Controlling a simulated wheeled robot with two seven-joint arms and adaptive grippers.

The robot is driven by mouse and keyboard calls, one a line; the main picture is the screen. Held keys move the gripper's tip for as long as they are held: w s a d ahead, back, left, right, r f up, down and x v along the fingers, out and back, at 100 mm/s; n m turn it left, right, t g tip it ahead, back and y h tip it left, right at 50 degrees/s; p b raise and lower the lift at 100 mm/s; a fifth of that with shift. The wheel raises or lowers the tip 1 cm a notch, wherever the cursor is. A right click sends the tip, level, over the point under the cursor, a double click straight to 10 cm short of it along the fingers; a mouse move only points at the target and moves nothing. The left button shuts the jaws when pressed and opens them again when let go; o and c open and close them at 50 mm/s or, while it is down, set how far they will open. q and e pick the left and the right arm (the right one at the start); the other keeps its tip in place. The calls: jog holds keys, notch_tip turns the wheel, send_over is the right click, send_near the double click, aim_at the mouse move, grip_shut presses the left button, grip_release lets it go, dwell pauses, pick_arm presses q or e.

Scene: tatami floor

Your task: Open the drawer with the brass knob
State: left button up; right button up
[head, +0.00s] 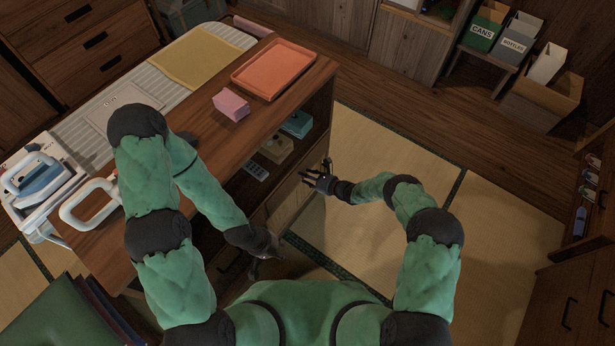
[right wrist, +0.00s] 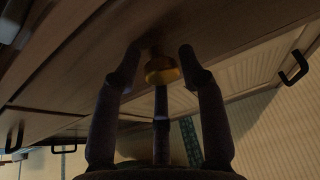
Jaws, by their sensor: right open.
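The brass knob (right wrist: 163,70) shows in the right wrist view, on a dark wooden drawer front (right wrist: 225,32). My right gripper (right wrist: 160,55) is open there, with its fingers spread on both sides of the knob and one finger below it. I cannot tell whether any finger touches it. In the head view my right gripper (head: 318,176) is beside the open side of the wooden counter; the knob cannot be made out there. My left gripper (head: 262,248) hangs low near the counter's near end, dark and partly hidden, its fingers unclear.
Black handles (right wrist: 295,67) are on other fronts. Tatami floor (head: 375,215) right of the counter is free.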

grip_shut()
jog(key=s+d+p, duration=0.2)
jog(key=s+d, duration=0.8)
jog(key=d, duration=0.4)
jog(key=shift+s+d, duration=0.15)
jog(key=shift+d, duration=0.2)
jog(key=shift+r, duration=0.15)
grip_release()
jog(key=shift+s, duration=0.1)
